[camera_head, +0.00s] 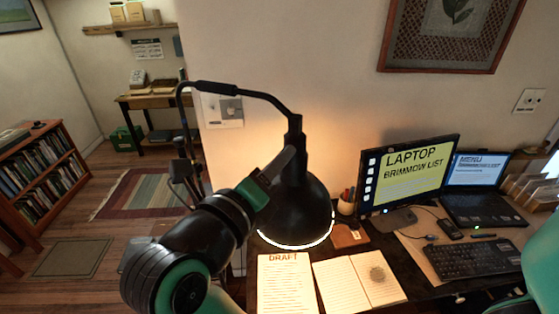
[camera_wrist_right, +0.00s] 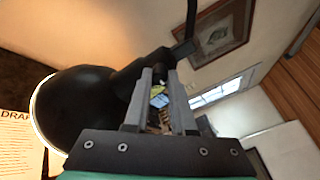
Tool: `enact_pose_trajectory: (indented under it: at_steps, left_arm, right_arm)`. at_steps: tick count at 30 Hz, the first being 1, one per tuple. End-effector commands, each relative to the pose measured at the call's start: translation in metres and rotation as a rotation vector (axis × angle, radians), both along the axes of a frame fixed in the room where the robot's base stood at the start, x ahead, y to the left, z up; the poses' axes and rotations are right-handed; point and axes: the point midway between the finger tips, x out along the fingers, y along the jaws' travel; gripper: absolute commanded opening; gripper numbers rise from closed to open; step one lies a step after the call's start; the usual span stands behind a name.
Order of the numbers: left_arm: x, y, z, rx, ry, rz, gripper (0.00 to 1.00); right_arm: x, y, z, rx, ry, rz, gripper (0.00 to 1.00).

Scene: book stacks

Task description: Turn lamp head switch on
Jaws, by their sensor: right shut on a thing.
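The black desk lamp head (camera_head: 300,208) hangs from a curved arm over the desk, and its lower rim glows with a warm light. Its dark dome also shows at the left of the right wrist view (camera_wrist_right: 85,110). My right gripper (camera_head: 289,155) reaches up to the narrow neck on top of the lamp head. In the right wrist view its two grey fingers (camera_wrist_right: 160,78) are at that neck and shut on part of it. The switch itself cannot be made out, as the fingers and neck cover it. My left gripper is not in view.
Below the lamp lie a DRAFT sheet (camera_head: 286,284) and an open notebook (camera_head: 360,282). A pen cup (camera_head: 347,203), a monitor (camera_head: 408,175), a laptop (camera_head: 482,208) and a keyboard (camera_head: 475,258) stand to the right. A bookshelf (camera_head: 40,175) is far left.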

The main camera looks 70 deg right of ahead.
Motion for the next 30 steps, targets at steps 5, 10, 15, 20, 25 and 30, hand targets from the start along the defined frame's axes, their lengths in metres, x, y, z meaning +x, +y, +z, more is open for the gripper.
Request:
enact_pose_trajectory:
  at_steps: [5,10,15,20,25,30]
  left_arm:
    - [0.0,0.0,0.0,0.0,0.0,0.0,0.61]
    - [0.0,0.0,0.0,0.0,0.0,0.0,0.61]
    - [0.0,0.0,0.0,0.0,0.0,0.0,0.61]
    - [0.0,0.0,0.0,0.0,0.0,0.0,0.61]
    - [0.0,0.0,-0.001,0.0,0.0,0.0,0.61]
    - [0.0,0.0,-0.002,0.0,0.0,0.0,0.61]
  right_arm:
    - [-0.001,0.0,0.002,-0.005,-0.002,-0.001,0.34]
    - [0.0,0.0,0.001,-0.002,-0.001,0.0,0.54]
    - [0.0,0.0,0.001,-0.001,0.0,0.0,0.54]
    - [0.001,0.008,0.001,-0.001,0.001,0.002,0.54]
    - [0.007,0.042,0.002,-0.001,0.002,0.007,0.54]
    - [0.011,0.082,0.003,-0.002,0.001,0.005,0.54]
